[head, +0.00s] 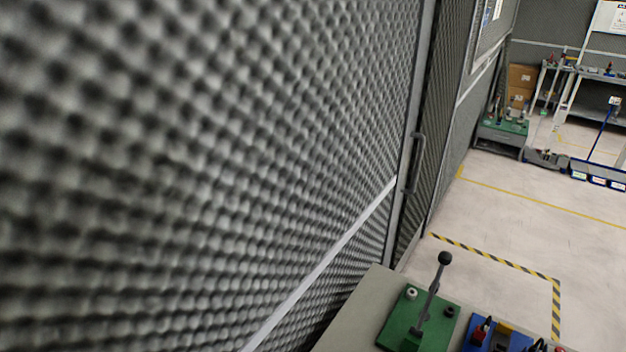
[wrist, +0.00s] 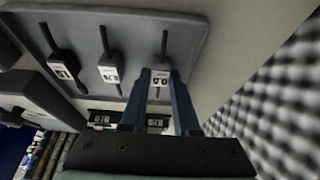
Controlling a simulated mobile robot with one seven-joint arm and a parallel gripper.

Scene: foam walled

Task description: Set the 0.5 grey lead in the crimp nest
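In the wrist view, the grey lead tagged 0.5 (wrist: 160,78) hangs on a grey panel, with its dark thin end above the tag. My gripper (wrist: 161,82) has its two blue fingers on either side of that tag. Whether they press on it or only straddle it is not clear. The head view does not show my gripper. I cannot make out the crimp nest for sure. A green plate with a black-knobbed lever (head: 428,300) stands on a bench at the bottom of the head view.
Two more tagged dark leads (wrist: 108,72) and (wrist: 63,70) are left of the 0.5 lead on the grey panel (wrist: 190,30). A foam wall (head: 200,150) fills the head view's left. A blue plate (head: 495,335) sits right of the green one. Open floor (head: 510,215) lies beyond.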

